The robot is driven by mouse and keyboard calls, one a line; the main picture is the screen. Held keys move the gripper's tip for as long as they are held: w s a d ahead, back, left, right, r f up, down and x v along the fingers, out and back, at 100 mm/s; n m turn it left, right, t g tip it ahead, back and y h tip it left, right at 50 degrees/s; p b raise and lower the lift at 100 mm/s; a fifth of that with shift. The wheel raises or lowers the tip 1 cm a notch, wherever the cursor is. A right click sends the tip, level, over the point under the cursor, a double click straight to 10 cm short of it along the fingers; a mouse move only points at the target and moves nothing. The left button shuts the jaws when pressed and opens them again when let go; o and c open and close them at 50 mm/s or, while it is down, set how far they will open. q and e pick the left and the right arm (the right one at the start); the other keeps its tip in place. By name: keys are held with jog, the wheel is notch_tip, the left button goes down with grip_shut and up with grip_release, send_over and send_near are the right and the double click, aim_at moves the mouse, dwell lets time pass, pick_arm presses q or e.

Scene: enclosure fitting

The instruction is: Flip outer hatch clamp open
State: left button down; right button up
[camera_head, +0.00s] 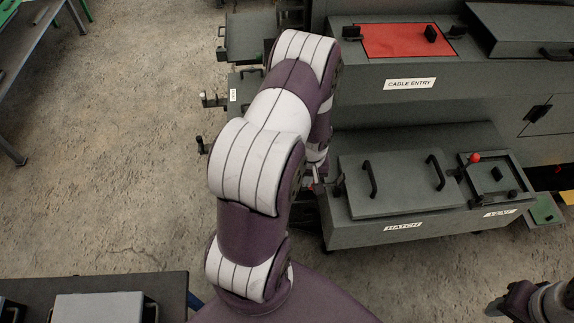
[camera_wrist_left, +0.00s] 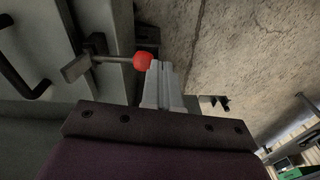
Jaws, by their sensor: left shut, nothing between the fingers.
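The hatch (camera_head: 400,185) is a grey lid with two black handles on a low grey box labelled HATCH. A clamp (camera_head: 338,186) sits at its left edge, partly hidden by my left arm. In the left wrist view this clamp is a metal lever (camera_wrist_left: 105,60) ending in a red ball knob (camera_wrist_left: 143,61). My left gripper (camera_wrist_left: 161,68) is shut and empty, its fingertips right beside the knob; I cannot tell if they touch. In the head view the left gripper (camera_head: 316,178) is mostly hidden by its arm. My right gripper (camera_head: 496,307) is at the bottom right, its fingers unclear.
A second clamp with a red knob (camera_head: 473,158) stands right of the hatch, beside a smaller lid (camera_head: 495,180). Above is a unit with a red panel (camera_head: 393,41) and a CABLE ENTRY label (camera_head: 410,84). The concrete floor (camera_head: 130,130) at left is largely clear.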

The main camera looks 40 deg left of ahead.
pick_arm(q)
jog(key=s+a+r+b, duration=0.1)
jog(key=s+a+r, duration=0.3)
jog(key=s+r, duration=0.3)
jog(key=shift+s+a, duration=0.2)
jog(key=shift+s, duration=0.05)
pick_arm(e)
jog(key=shift+s+d+r, duration=0.15)
jog(key=shift+s+d, duration=0.15)
jog(key=shift+s, duration=0.2)
pick_arm(q)
jog(key=shift+w+a, duration=0.1)
jog(key=shift+w, duration=0.05)
pick_arm(e)
jog(key=shift+w+a, duration=0.1)
jog(key=shift+w, duration=0.05)
